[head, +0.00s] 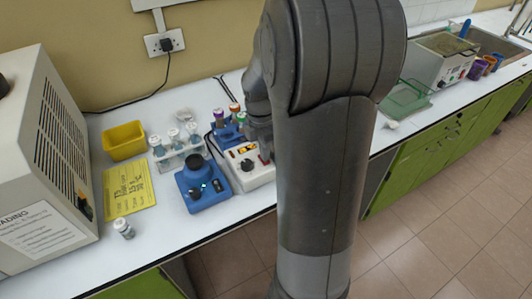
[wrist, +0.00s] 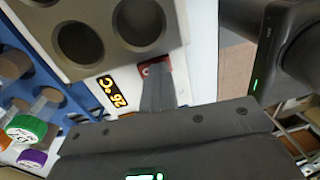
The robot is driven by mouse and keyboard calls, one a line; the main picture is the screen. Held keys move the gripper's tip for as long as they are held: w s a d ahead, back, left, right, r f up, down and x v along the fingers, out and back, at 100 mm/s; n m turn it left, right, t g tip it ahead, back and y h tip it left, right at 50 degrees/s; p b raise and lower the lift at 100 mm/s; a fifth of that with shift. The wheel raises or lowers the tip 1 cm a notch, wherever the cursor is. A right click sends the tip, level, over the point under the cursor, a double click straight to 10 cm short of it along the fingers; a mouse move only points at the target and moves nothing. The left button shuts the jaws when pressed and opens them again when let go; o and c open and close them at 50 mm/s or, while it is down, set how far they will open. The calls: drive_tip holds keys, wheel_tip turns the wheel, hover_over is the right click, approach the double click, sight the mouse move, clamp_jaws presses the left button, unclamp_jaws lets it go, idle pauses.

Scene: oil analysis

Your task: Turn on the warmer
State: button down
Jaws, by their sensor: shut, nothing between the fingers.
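The warmer (head: 243,178) is a white box with a dark knob, an orange display and a red switch, on the bench in the head view. In the wrist view, its grey block with round wells (wrist: 100,62) fills the upper left. Its display (wrist: 112,92) is lit and reads 26 °C. The red switch (wrist: 154,68) is right of the display. My gripper (wrist: 157,82) is shut and empty, its fingertips at the red switch and partly covering it. I cannot tell whether they touch it. In the head view my arm hides the warmer's right side.
A blue device (head: 205,190) with a black top stands left of the warmer. A blue rack with capped tubes (wrist: 30,85) is close beside the warmer. A tube rack (head: 180,155), yellow tray (head: 124,141), yellow note (head: 128,187) and small vial (head: 123,228) are farther left.

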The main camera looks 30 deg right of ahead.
drive_tip(key=shift+w+r, duration=0.1)
drive_tip(key=shift+w, duration=0.2)
drive_tip(key=shift+r, duration=0.5)
wheel_tip(320, 180, up, 13)
drive_tip(key=s, duration=0.1)
drive_tip(key=shift+s, duration=0.35)
drive_tip(key=s+a+r+m+t, duration=0.1)
drive_tip(key=s+a+m+t, duration=0.6)
drive_tip(key=s+a+m, duration=0.6)
drive_tip(key=m, duration=0.5)
drive_tip(key=shift+s+a, duration=0.25)
